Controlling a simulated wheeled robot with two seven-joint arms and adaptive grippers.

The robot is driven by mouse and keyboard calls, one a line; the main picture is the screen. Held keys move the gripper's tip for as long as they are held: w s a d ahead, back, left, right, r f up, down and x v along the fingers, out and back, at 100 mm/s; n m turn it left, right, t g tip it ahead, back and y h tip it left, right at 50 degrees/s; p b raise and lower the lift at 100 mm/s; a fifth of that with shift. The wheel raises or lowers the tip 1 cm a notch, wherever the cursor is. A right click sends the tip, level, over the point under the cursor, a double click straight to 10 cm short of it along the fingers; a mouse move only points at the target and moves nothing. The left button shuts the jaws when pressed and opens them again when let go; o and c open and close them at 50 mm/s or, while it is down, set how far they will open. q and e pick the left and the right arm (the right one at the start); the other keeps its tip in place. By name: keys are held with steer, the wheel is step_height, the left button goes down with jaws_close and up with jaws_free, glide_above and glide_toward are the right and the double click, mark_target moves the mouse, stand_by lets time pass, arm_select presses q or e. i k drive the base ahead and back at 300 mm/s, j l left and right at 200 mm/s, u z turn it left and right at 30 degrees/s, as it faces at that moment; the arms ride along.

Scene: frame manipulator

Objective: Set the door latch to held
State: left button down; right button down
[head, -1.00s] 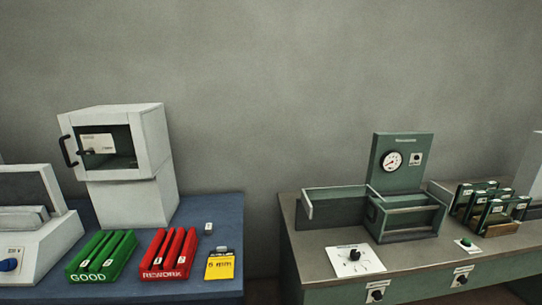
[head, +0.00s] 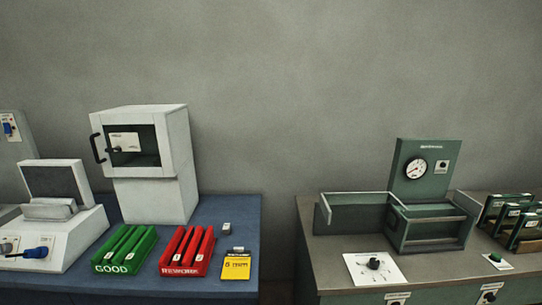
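A white cabinet (head: 150,195) stands on the blue bench at left. Its front door (head: 134,145) has a dark window and a black bar handle (head: 98,148) on its left side; the door looks closed. A white label and a small dark part (head: 116,149) show at the window; I cannot tell whether this part is the latch or how it is set. Other possible latch controls are a blue handle (head: 38,252) on the white machine at left and a blue part (head: 8,129) on a grey panel at the left edge. Neither of my grippers is in view.
Green GOOD rack (head: 125,251), red REWORK rack (head: 187,252) and a yellow card (head: 237,265) line the front of the blue bench. A gap separates it from the grey bench (head: 322,249), which holds a green gauge fixture (head: 420,180) and a dial plate (head: 374,267).

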mark_target(117, 149)
steer(key=u, duration=1.35)
